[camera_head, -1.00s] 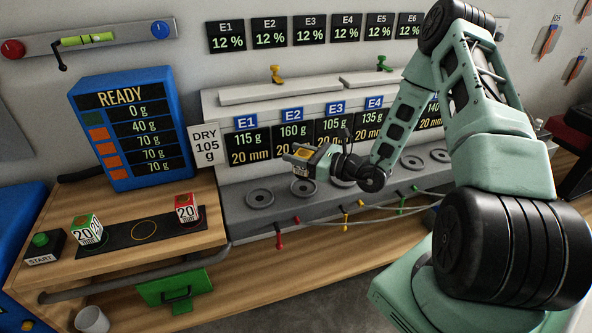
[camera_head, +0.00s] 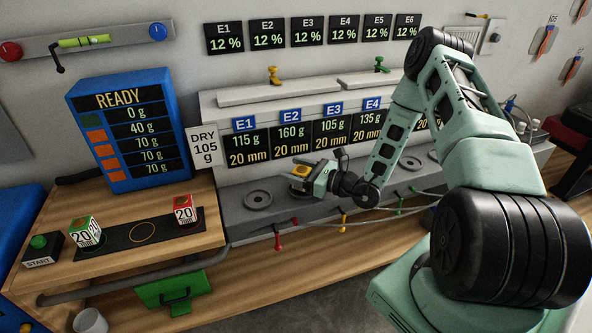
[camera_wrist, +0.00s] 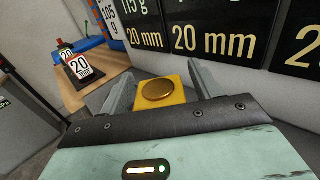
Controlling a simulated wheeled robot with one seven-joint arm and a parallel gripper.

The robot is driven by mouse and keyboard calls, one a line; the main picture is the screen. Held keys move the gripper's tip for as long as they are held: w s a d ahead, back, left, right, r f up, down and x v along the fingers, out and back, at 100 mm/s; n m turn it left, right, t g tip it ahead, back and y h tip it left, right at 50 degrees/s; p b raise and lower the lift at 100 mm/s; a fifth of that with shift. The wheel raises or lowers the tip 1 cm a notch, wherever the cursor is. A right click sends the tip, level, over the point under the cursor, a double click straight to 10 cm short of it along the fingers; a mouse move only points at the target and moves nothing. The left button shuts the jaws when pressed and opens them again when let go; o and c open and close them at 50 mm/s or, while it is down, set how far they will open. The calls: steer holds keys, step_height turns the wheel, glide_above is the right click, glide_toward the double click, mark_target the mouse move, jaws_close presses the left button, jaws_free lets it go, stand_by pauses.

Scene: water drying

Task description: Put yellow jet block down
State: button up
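The yellow jet block (camera_head: 300,170), with a round brass disc on its top, is between the fingers of my gripper (camera_head: 299,178). In the head view the block is over the grey bench, in front of the E2 panel (camera_head: 291,139) reading 160 g and 20 mm. The near finger hides its lower part, so I cannot tell whether it touches the bench or a round pad.
An empty round pad (camera_head: 258,200) lies left of my gripper under E1. Red (camera_head: 278,240) and yellow (camera_head: 342,222) handles stick out at the bench front. A green block (camera_head: 84,231) and a red block (camera_head: 186,210) stand on a black strip (camera_head: 119,238) at the left.

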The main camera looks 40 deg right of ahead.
steer(key=shift+r, duration=0.25)
steer(key=b+v, duration=0.2)
steer(key=v, duration=0.9)
steer(key=s+a+r+n+g+y, duration=0.35)
steer(key=a+n+g, duration=0.35)
steer(key=a, duration=0.3)
steer(key=s+a+r+n+g+y, duration=0.25)
steer(key=a+r+n+g, duration=0.35)
steer(key=a, duration=0.4)
steer(key=s+a+r+n+g+h, duration=0.1)
steer(key=s+a+n+h, duration=0.4)
steer(key=n, duration=0.7)
steer(key=s+a+r+n+g+h, duration=0.1)
steer(key=s+a+r+n+h, duration=0.3)
steer(key=s+n+h, duration=0.5)
steer(key=s+a+n, duration=0.1)
steer(key=n, duration=0.2)
steer(key=shift+s+a+n+g, duration=0.25)
steer(key=shift+a+n+g, duration=0.15)
